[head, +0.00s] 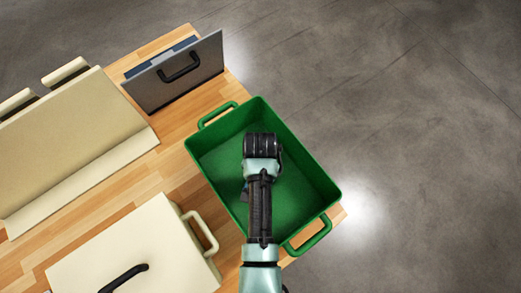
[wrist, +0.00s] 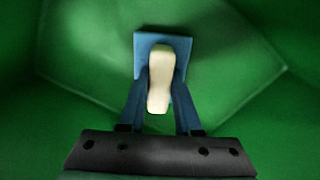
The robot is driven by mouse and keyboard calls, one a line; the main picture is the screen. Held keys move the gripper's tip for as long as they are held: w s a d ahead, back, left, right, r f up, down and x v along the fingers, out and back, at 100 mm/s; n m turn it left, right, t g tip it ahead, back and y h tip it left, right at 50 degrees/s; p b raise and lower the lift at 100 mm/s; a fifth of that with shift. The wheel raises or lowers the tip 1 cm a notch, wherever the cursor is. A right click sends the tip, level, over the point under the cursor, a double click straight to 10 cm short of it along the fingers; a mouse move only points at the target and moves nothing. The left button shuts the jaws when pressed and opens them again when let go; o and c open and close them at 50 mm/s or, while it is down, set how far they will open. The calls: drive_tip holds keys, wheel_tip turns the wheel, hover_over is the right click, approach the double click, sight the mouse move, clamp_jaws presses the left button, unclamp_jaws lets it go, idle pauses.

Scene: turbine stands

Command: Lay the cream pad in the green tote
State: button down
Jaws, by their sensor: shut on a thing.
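The green tote (head: 215,165) stands on the wooden table, open at the top, with a handle at each end. My arm reaches over it, and its wrist hides part of the tote's inside in the head view. In the wrist view, my gripper (wrist: 160,92) has its two blue fingers shut on the cream pad (wrist: 160,65). The pad is small and elongated. Green tote surfaces (wrist: 70,60) fill the view around it. A blue square piece (wrist: 183,48) shows behind the pad; I cannot tell whether it touches the pad. The pad's height above the floor is unclear.
A cream lidded box (head: 130,250) with a black handle is at the lower left. A large cream case (head: 70,135) lies at the left. Open concrete floor (head: 430,150) is at the right.

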drive_tip(key=shift+f, duration=0.4)
idle(0.3)
drive_tip(key=c, duration=0.5)
unclamp_jaws()
drive_tip(key=shift+o, duration=0.2)
drive_tip(key=shift+o, duration=0.5)
wheel_tip(320, 180, up, 7)
drive_tip(key=p, duration=0.7)
